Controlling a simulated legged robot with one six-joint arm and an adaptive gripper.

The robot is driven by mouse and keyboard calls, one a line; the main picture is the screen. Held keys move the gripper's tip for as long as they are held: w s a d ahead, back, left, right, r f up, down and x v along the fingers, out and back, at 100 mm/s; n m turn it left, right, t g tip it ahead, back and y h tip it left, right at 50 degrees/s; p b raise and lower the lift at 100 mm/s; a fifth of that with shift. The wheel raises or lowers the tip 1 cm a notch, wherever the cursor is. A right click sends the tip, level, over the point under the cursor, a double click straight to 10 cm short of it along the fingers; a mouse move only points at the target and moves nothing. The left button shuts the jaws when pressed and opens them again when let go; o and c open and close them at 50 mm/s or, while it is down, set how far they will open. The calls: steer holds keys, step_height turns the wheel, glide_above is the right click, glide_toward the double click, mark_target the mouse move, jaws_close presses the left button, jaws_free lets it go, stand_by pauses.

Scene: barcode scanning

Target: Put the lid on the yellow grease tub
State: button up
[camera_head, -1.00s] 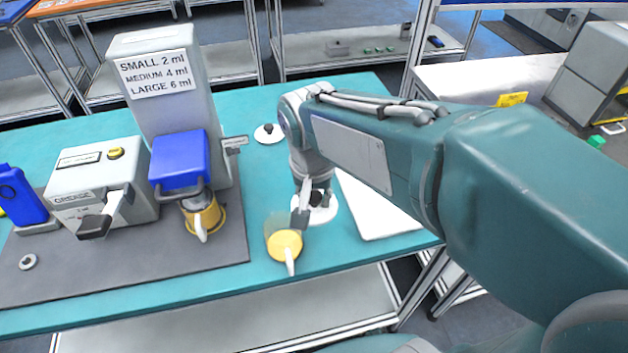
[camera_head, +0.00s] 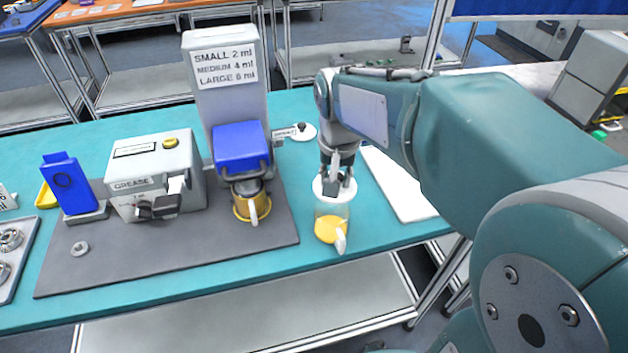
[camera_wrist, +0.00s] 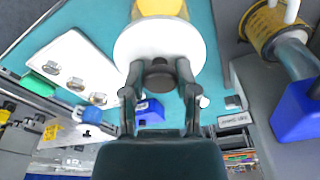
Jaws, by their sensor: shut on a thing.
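The yellow grease tub (camera_head: 331,228) is a clear cup with yellow grease and a pale handle, standing near the front edge of the teal table. Its yellow body shows at the top of the wrist view (camera_wrist: 160,7). My gripper (camera_head: 338,186) is shut on the black knob (camera_wrist: 159,76) of a white round lid (camera_head: 322,187). The lid (camera_wrist: 150,42) is just behind and above the tub's rim in the head view. I cannot tell whether it touches the rim. The fingers and arm hide part of the lid.
A white board (camera_head: 395,182) lies right.

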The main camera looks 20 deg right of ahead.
steer(key=d+f, duration=0.2)
steer(key=shift+f, duration=0.3)
steer(key=shift+a+f, duration=0.4)
steer(key=shift+f, duration=0.3)
steer(key=shift+a+f, duration=0.4)
steer(key=shift+f, duration=0.25)
stand_by(0.7)
steer(key=shift+a+f, duration=0.25)
steer(key=shift+f, duration=0.3)
stand_by(1.5)
steer(key=o, duration=1)
